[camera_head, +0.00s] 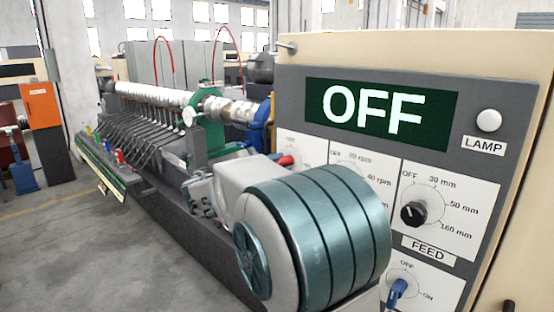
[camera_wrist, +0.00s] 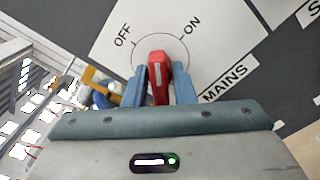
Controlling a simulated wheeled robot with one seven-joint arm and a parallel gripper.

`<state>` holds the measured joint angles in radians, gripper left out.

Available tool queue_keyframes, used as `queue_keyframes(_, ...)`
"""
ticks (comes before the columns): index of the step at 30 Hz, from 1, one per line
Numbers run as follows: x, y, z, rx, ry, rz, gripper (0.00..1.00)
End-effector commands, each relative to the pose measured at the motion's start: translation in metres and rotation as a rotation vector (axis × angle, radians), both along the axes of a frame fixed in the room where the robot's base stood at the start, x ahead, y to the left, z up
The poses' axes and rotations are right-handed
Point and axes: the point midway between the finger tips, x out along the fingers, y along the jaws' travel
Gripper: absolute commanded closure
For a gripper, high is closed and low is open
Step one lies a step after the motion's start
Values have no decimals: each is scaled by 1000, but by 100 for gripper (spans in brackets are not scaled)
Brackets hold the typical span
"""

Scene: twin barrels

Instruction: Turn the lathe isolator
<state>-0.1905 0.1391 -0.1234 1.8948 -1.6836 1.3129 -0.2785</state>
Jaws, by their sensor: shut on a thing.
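The isolator is a red knob (camera_wrist: 158,70) on a white plate marked OFF, ON and MAINS in the wrist view. My gripper (camera_wrist: 160,80) has its two blue fingers on either side of the knob and is shut on it. The knob's long side and its pale line run up the picture, between the OFF mark at upper left and the ON mark at upper right. In the head view the dark green display (camera_head: 380,110) reads OFF.
The grey control panel (camera_head: 470,90) also holds a white lamp (camera_head: 489,120), a black feed dial (camera_head: 413,213) and a blue switch (camera_head: 397,292). The lathe (camera_head: 160,100) stretches away at left. Open floor (camera_head: 50,260) lies at lower left.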

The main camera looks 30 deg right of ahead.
Motion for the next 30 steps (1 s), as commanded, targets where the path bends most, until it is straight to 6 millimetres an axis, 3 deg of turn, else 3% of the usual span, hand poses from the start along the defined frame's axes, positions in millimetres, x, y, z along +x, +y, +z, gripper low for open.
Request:
queue_keyframes(18,0,0,2,-192,538,-1,99)
queue_keyframes(30,0,0,-1,-266,741,1,99)
